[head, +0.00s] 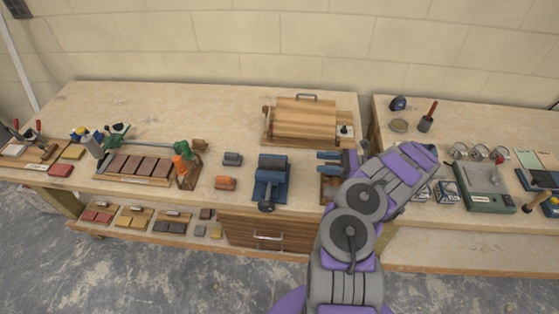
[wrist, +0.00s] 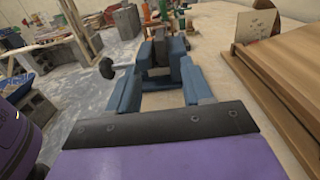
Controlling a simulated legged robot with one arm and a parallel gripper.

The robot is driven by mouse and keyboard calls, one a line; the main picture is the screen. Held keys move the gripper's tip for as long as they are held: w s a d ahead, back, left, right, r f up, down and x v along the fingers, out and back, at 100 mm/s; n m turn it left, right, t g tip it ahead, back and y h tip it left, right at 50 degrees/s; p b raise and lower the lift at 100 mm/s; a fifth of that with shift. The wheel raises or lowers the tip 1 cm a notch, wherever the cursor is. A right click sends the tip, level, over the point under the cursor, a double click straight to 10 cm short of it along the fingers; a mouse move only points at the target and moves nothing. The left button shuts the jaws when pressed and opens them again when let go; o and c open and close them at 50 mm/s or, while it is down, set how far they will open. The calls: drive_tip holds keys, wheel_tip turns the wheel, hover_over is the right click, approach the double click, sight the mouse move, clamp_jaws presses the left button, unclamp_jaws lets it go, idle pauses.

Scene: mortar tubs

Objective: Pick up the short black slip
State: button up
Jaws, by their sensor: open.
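My gripper (head: 321,162) is open and empty, its two blue fingers pointing left above the bench; in the wrist view the fingers (wrist: 162,72) stand apart with a blue vise seen beyond them. Dark slips (head: 169,227) lie on a small board on the lower shelf, left of the drawer. A small loose dark slip (head: 207,214) lies to their right on the same shelf. I cannot tell which of these is the short black one. All are well below and left of my gripper. No slip is clearly seen in the wrist view.
The blue vise (head: 270,181) stands at the bench's front edge, left of my gripper. A wooden box with a handle (head: 305,120) is behind. Red slips (head: 100,215) and yellow slips (head: 135,219) share the shelf. A drawer (head: 266,234) closes off the shelf's right side.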

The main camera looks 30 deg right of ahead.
drive_tip(key=shift+s+d+f, duration=0.2)
drive_tip(key=shift+d+f, duration=0.2)
drive_tip(key=shift+d, duration=0.05)
approach(274, 160)
drive_tip(key=b+x, duration=0.1)
drive_tip(key=x, duration=0.2)
drive_tip(key=b+x, duration=0.1)
drive_tip(key=x, duration=0.2)
drive_tip(key=b+x, duration=0.1)
drive_tip(key=x, duration=0.3)
drive_tip(key=shift+s+a+f+b, duration=0.15)
drive_tip(key=shift+s+a+b, duration=0.1)
drive_tip(key=shift+b, duration=0.1)
drive_tip(key=shift+w, duration=0.25)
drive_tip(key=shift+w+d, duration=0.1)
drive_tip(key=shift+d, duration=0.55)
drive_tip(key=shift+a, duration=1)
drive_tip(key=c, duration=0.6)
drive_tip(key=shift+d, duration=0.2)
drive_tip(key=shift+c, duration=1.4)
drive_tip(key=shift+d, duration=0.35)
clamp_jaws()
